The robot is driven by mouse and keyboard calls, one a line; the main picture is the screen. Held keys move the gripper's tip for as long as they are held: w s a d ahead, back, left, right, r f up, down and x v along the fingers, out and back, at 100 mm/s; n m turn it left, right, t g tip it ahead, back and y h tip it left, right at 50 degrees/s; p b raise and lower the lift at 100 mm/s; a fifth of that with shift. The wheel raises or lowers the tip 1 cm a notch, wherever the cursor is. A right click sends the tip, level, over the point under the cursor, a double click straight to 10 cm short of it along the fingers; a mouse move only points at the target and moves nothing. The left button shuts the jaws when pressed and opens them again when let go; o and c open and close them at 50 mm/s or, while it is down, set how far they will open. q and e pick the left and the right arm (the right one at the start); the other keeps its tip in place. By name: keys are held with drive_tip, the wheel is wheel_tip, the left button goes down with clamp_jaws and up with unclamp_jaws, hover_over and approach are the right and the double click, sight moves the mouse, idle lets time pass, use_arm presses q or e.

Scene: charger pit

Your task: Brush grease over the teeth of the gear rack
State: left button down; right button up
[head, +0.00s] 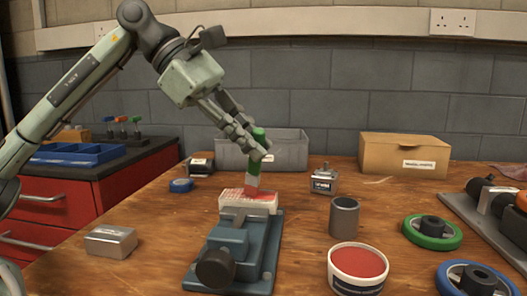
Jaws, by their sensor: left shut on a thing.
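My left gripper (254,147) is shut on the green handle of a brush (258,135), which it holds nearly upright above the vise. The brush's lower end is at the gear rack (234,199), a pale block held at the top of a blue-grey vise (230,250). Red grease shows on the right part of the rack's top; the left part looks pale. The bristle tip is hard to tell apart from the red. An open tub of red grease (358,265) stands at the front, right of the vise. My right gripper is not in view.
A grey metal cup (344,216) stands right of the rack. A green-rimmed wheel (432,231) and a blue-rimmed wheel (477,280) lie further right. A grey bin (290,148) and a cardboard box (405,154) stand behind. A metal block (111,241) lies left on bare wood.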

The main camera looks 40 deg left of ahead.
use_arm(q)
drive_tip(key=shift+s+a+b, duration=1.65)
drive_tip(key=shift+a+b, duration=0.45)
drive_tip(key=shift+a, duration=0.6)
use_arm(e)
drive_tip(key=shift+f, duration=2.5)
use_arm(q)
drive_tip(key=w+d+p, duration=0.1)
drive_tip(key=p, duration=0.1)
drive_tip(key=w+d+p, duration=0.1)
drive_tip(key=d, duration=0.1)
drive_tip(key=w+d+p, duration=0.1)
drive_tip(key=d+p, duration=0.1)
drive_tip(key=shift+w+d+r+p, duration=0.15)
drive_tip(key=shift+d+p, duration=0.05)
drive_tip(key=shift+p, duration=0.1)
drive_tip(key=shift+w+d+f+p, duration=0.2)
drive_tip(key=shift+w+d+p, duration=0.2)
drive_tip(key=shift+d+p, duration=0.2)
drive_tip(key=w+d+p, duration=0.1)
drive_tip(key=p, duration=0.1)
drive_tip(key=w+d+p, duration=0.1)
drive_tip(key=d+p, duration=0.1)
drive_tip(key=p, duration=0.1)
drive_tip(key=shift+d+r, duration=0.1)
drive_tip(key=shift+d, duration=0.1)
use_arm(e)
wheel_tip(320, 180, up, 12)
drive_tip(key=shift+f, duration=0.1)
